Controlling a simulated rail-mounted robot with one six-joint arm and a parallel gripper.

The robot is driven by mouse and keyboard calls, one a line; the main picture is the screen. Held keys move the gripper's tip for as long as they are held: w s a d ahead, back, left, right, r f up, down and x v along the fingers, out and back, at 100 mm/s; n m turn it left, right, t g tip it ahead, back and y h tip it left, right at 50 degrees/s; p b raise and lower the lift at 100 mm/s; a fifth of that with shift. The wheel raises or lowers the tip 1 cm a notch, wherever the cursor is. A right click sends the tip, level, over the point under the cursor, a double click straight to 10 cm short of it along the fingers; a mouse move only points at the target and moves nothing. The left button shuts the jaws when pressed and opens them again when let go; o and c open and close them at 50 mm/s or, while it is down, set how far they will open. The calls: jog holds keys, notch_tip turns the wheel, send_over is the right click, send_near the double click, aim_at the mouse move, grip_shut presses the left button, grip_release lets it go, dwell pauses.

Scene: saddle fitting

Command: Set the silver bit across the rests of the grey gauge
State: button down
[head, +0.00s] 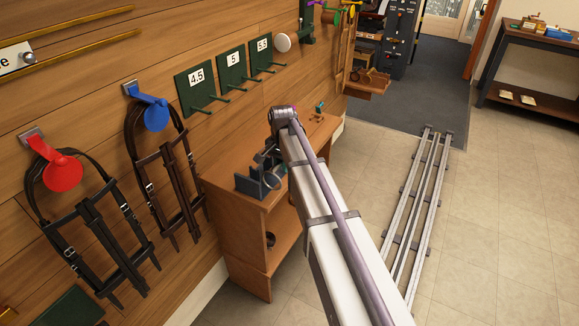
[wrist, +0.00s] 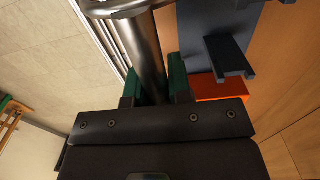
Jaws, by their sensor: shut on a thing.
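The grey gauge (head: 248,189) stands on the wooden cabinet in the head view, with upright parts rising from its base. The wrist view shows it at the upper right, with a dark rest (wrist: 229,55) sticking out. My gripper (wrist: 154,86) is shut on the silver bit (wrist: 147,45), a shiny bar between the green finger pads. A flat ring end of the bit shows at the top of the wrist view. The bit is beside the gauge and apart from its rest in that view. In the head view my arm partly hides the gripper and the bit.
The wooden cabinet (head: 244,212) stands against the plank wall. A small teal-topped item (head: 319,107) stands at its far end. Bridles hang from a red holder (head: 62,172) and a blue holder (head: 155,114). Green numbered peg plates (head: 195,88) are above. An orange patch (wrist: 219,88) lies by the gauge.

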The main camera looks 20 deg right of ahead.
jog(key=shift+w+a, duration=1.3)
jog(key=shift+w, duration=0.2)
jog(key=shift+w+a, duration=1.3)
jog(key=shift+w, duration=0.15)
notch_tip(320, 180, down, 3)
jog(key=b, duration=0.2)
jog(key=shift+r+b, duration=0.15)
jog(key=shift+b, duration=0.15)
jog(key=c, duration=0.6)
grip_release()
jog(key=shift+c, duration=0.2)
notch_tip(320, 180, up, 8)
jog(key=p, duration=0.8)
